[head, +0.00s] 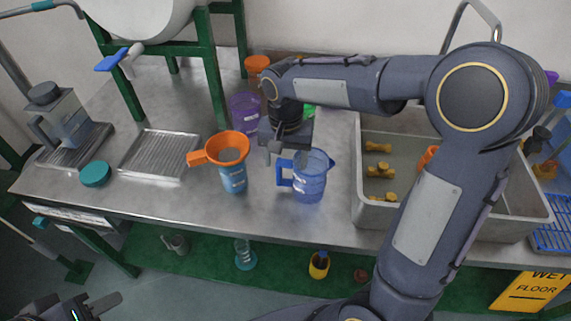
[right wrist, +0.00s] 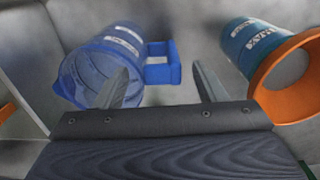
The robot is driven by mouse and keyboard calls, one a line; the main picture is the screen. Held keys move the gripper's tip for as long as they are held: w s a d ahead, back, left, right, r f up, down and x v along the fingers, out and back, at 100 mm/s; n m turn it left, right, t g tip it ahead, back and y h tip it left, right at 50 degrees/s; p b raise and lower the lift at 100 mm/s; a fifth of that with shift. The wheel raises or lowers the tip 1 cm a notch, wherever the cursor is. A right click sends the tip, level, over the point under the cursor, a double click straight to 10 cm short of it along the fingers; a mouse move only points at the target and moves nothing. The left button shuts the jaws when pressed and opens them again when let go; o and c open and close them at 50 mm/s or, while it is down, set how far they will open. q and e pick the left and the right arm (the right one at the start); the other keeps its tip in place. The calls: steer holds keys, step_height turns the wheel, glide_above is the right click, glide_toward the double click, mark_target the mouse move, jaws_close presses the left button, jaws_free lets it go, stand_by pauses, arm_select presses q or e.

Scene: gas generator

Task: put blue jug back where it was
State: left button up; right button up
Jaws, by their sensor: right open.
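The blue jug (head: 309,180) stands upright on the steel table, its handle (head: 284,172) on the left side. In the right wrist view the jug (right wrist: 108,62) is at the left and its blue handle (right wrist: 162,66) points right. My right gripper (head: 275,152) is open, just behind the handle in the head view. In the right wrist view its fingers (right wrist: 163,86) are spread, with the handle showing beyond the gap; I cannot tell whether they touch it. My left gripper (head: 88,307) is at the bottom left corner, away from the table, partly cut off; its opening is unclear.
A blue bottle (head: 234,178) with an orange funnel (head: 228,149) stands left of the jug. The grey sink (head: 358,190) with yellow fittings is to the right. A ribbed tray (head: 158,154) and a teal lid (head: 96,174) are at left. A purple container (head: 244,112) stands behind.

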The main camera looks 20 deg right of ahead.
step_height(320, 180, up, 9)
steer(key=s+f+n+t+y, duration=0.2)
steer(key=s, duration=0.8)
steer(key=s+f+n+t+y, duration=0.1)
steer(key=s+f+n+t, duration=0.1)
steer(key=s, duration=0.8)
steer(key=shift+d+f+t+y+p, duration=0.4)
steer(key=shift+d+f+t, duration=0.05)
steer(key=shift+t, duration=0.35)
steer(key=shift+r, duration=0.1)
step_height(320, 180, up, 3)
steer(key=p, duration=0.3)
